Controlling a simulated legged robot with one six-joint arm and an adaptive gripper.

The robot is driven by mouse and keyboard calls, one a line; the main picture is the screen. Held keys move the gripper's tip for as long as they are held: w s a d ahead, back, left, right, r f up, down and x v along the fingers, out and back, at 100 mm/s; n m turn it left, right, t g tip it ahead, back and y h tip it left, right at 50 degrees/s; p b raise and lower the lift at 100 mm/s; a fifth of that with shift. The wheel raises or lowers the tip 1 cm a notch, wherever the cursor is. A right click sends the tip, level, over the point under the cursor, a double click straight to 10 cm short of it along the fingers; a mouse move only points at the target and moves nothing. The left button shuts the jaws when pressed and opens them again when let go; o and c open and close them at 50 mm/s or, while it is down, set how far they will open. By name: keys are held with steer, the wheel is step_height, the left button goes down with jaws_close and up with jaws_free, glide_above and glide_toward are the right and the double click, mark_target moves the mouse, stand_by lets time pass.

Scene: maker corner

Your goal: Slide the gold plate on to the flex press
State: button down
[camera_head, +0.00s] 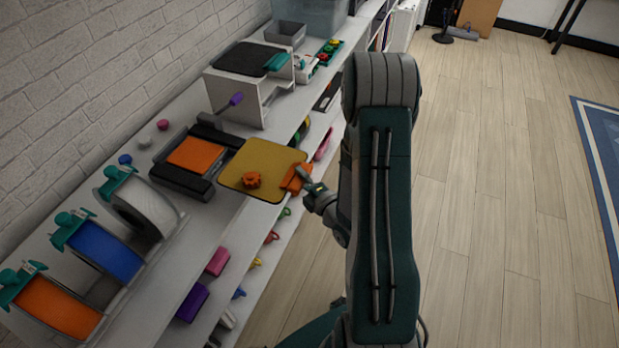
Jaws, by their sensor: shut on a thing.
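The gold plate (259,168) is a flat square sheet with rounded corners. A small orange printed piece (252,180) sits on it, and an orange tab or block (295,178) is at its right edge. My gripper (306,182) is shut at that orange block on the right edge; the fingers are small in view and partly hidden. The plate reaches over the front edge of the bench, its left side close to a low black device with an orange pad (195,155), which looks like the flex press. I cannot tell whether they touch.
A white machine with a black top (249,60) and purple handle stands behind the press. Spools in blue (105,252), orange (55,308) and grey (137,210) stand at the near left. Pink and blue knobs lie by the wall. Shelves below hold small coloured items.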

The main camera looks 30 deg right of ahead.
mark_target(268, 168)
steer(key=shift+w+a, duration=0.4)
steer(key=shift+a, duration=0.25)
steer(key=shift+w+a, duration=0.4)
steer(key=shift+a, duration=0.2)
steer(key=shift+w, duration=0.7)
steer(key=shift+w+a, duration=0.2)
steer(key=shift+w, duration=0.2)
steer(key=shift+w+a, duration=0.95)
steer(key=shift+a, duration=0.15)
steer(key=shift+w+a, duration=0.2)
steer(key=shift+w, duration=0.25)
steer(key=shift+w+a, duration=0.2)
steer(key=shift+w, duration=0.25)
steer(key=shift+w+a, duration=1.2)
steer(key=shift+w, duration=0.4)
steer(key=shift+w+a, duration=1.2)
steer(key=shift+w, duration=0.45)
steer(key=shift+w+a, duration=1.2)
steer(key=shift+w, duration=0.4)
steer(key=shift+w+f, duration=0.1)
steer(key=shift+f, duration=1.2)
